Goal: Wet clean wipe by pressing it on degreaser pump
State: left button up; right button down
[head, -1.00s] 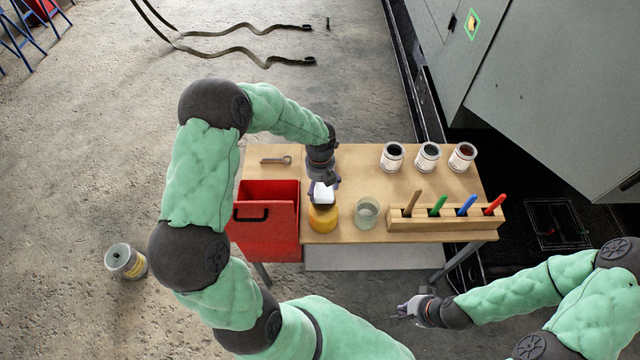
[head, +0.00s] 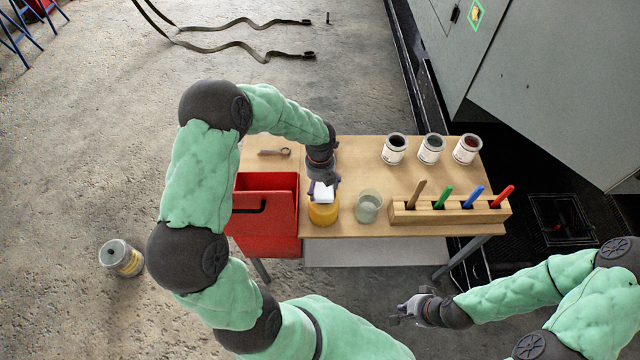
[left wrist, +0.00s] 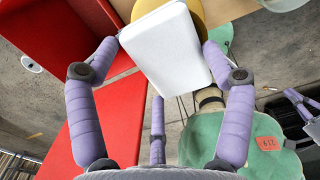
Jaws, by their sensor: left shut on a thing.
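The white clean wipe (head: 323,192) is held in my left gripper (head: 322,184), right above the yellow degreaser pump (head: 323,214) on the workbench. In the left wrist view the wipe (left wrist: 168,55) is a flat white pad pinched between the purple fingers of the left gripper (left wrist: 163,50). The yellow pump top (left wrist: 194,12) shows behind its upper edge. The wipe overlaps the pump in both views, and I cannot tell whether they touch. My right gripper (head: 405,309) is in front of the bench, away from the objects, and its fingers are too small to judge.
A red bin (head: 268,230) stands left of the pump and a glass jar (head: 368,206) right of it. A wooden holder (head: 450,212) carries several coloured tools. Three cans (head: 431,149) stand at the back right of the bench (head: 360,165). A wrench (head: 274,152) lies at back left.

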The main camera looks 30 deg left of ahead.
aim_at(320, 187)
pick_arm(q)
jog(key=shift+f+b, duration=0.6)
jog(key=shift+f, duration=0.55)
dwell(1.5)
jog(key=shift+f+p, duration=0.1)
jog(key=shift+p, duration=0.25)
dwell(2.4)
jog(key=shift+r+p, duration=3.35)
jog(key=shift+r, duration=0.2)
